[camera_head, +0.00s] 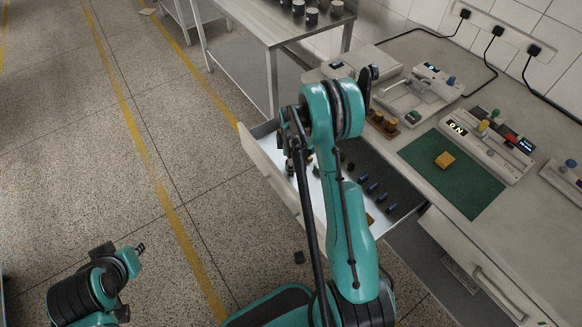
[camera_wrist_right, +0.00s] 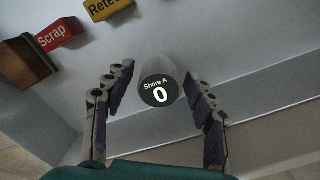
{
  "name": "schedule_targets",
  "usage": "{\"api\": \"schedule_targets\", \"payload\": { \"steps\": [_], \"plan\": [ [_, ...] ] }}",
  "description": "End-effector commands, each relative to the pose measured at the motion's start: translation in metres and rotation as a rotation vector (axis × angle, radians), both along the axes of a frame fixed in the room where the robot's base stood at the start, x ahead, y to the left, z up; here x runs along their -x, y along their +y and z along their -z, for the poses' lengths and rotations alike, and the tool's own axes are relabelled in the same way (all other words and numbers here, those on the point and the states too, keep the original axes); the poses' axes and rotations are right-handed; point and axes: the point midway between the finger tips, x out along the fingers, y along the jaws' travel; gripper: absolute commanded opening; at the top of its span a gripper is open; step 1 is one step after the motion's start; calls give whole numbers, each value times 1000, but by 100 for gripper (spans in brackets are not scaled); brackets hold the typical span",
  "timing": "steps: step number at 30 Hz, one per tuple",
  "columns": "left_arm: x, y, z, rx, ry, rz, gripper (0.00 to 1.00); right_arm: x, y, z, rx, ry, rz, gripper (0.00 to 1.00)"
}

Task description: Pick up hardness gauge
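The hardness gauge (camera_wrist_right: 160,92) is a grey cylinder with a dark round display reading "Shore A 0". It stands in the open drawer (camera_head: 255,150). In the right wrist view my right gripper (camera_wrist_right: 157,78) is open, with one finger on each side of the gauge and a gap to each. In the head view my right gripper (camera_head: 295,163) is over the left part of the drawer, and I cannot make out the gauge there behind my arm. My left gripper (camera_head: 139,248) is at the lower left above the floor, away from the drawer; its fingers are too small to read.
Beside the gauge are blocks labelled Scrap (camera_wrist_right: 60,33) and Retest (camera_wrist_right: 105,8). Several blue-topped pieces (camera_head: 372,188) stand in the drawer's right part. The counter holds a green mat (camera_head: 465,190) with a tan block (camera_head: 445,160) and instruments. A metal table (camera_head: 265,22) stands behind.

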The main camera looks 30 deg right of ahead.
Motion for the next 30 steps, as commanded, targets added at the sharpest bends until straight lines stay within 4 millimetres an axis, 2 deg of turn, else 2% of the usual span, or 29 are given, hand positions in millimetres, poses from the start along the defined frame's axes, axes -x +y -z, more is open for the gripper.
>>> {"api": "schedule_targets", "payload": {
  "steps": [1, 5, 17, 22, 25, 30],
  "plan": [
    [0, 0, 0, 0, 0, 0, 18, 0, 0, 0, 0, 0, 0, 35],
    [0, 0, 0, 0, 0, 0, 18, 0, 0, 0, 0, 0, 0, 1],
    [0, 0, -3, 0, 0, 0, 18, 0, 0, -6, 0, 0, 0, 0],
    [0, 0, -12, 0, 0, 0, 18, 0, 0, -27, 0, 0, 0, 0],
    [0, 0, -21, 0, 0, 0, 18, 0, 0, -47, 0, 0, 0, 0],
    [0, 0, -31, 0, 0, 0, 18, 30, -30, -69, 0, 0, 6, 0]
  ]
}}
